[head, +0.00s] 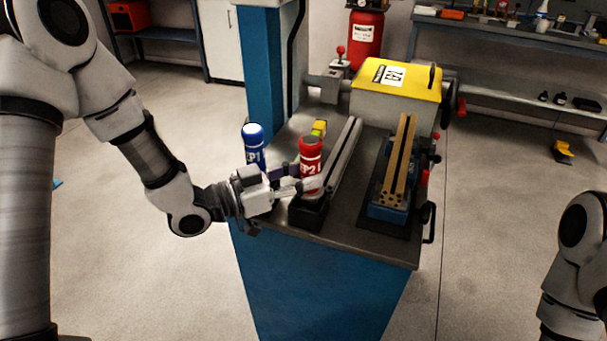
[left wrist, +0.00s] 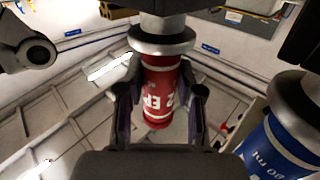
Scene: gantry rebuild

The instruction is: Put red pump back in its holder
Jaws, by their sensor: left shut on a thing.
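The red pump (head: 310,152), a red cylinder with white lettering, stands about upright over the workbench. My left gripper (head: 302,184) reaches it from the left and is shut on it low on its body. In the left wrist view the red pump (left wrist: 160,88) sits between the two fingers (left wrist: 160,108), with a silver collar at one end. A blue pump (head: 254,143) with a white top stands left of it; it also shows in the left wrist view (left wrist: 280,150). I cannot tell which part is the red pump's holder, or whether the pump's base touches anything.
A grey rail (head: 343,153) with a black end block (head: 310,212) lies close right of the red pump. Farther right are a blue vise-like fixture (head: 388,206) and a yellow-topped machine (head: 397,78). A small yellow-green object (head: 319,128) lies behind the red pump.

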